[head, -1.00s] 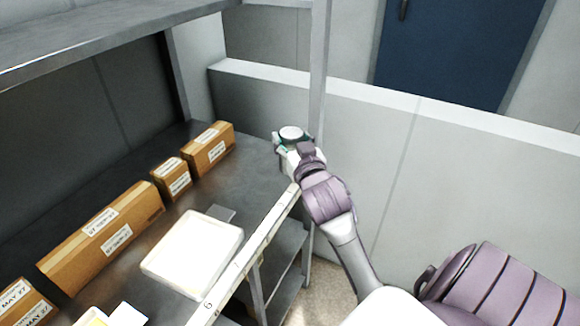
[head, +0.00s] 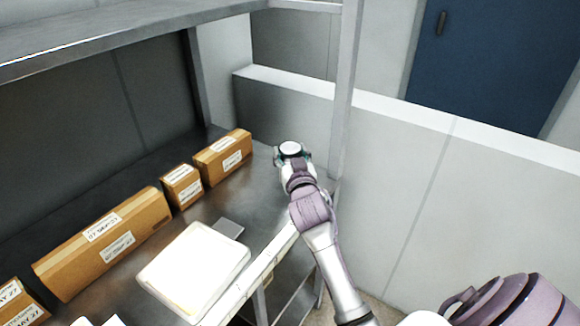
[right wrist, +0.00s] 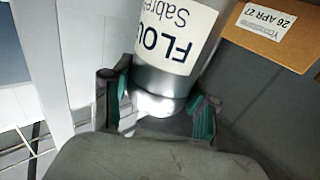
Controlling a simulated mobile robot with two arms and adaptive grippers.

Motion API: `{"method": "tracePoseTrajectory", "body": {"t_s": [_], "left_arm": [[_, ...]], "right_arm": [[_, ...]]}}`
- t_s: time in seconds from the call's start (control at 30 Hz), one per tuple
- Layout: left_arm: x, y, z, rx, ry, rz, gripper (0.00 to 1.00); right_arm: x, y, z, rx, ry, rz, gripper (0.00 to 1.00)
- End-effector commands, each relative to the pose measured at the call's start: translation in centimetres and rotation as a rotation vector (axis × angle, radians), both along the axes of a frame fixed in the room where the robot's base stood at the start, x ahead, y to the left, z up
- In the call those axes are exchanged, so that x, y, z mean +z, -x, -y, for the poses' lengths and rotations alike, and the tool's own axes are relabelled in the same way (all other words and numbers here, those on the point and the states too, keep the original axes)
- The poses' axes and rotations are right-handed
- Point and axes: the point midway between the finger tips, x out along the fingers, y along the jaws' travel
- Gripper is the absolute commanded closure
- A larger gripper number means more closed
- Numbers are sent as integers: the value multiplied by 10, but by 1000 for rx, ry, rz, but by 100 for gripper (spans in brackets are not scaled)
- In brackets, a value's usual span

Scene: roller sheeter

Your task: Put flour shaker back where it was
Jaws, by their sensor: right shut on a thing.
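The flour shaker (head: 291,149) shows in the head view as a round white top between the fingers of my right gripper (head: 293,158). In the right wrist view the shaker (right wrist: 172,72) is a metal cylinder with a white label reading "FLOU". My right gripper (right wrist: 160,106) has its green-padded fingers around the shaker's metal end. In the head view the shaker is over the far right end of the metal shelf (head: 262,205). I cannot tell whether its base touches the shelf. My left gripper is not in view.
Cardboard boxes with date labels stand along the shelf's back, the nearest to the shaker being a small box (head: 223,157). A white tray (head: 195,268) lies near the front edge. An upright post (head: 345,95) stands just right of the shaker. Bare shelf lies between box and shaker.

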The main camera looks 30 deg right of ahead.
Motion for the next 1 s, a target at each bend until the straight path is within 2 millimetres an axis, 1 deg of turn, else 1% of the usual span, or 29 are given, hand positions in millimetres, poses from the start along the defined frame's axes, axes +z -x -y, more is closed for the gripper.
{"method": "tracePoseTrajectory", "body": {"t_s": [0.07,0.1,0.2,0.3,0.57,0.73,0.77,0.8,0.87,0.9,1.0], "left_arm": [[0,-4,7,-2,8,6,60],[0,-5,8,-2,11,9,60],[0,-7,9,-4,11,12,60],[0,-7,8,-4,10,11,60],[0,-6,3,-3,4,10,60],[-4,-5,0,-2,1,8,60],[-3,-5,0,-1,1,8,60],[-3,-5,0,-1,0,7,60],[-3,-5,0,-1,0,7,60],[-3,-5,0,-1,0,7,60],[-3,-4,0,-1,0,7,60]], "right_arm": [[-6,-2,-1,0,0,1,85],[-12,-2,-1,0,-1,-2,85],[-28,-2,-1,1,1,-1,85],[-38,-2,-1,0,0,1,85],[-40,-1,-1,1,1,3,85],[-45,-1,-1,1,1,3,85],[-44,-1,-1,0,0,1,37],[-44,-1,-1,0,0,1,30],[-44,-1,-1,0,0,1,20],[-44,-1,-1,0,0,1,17],[-44,-1,-1,0,0,0,17]]}}
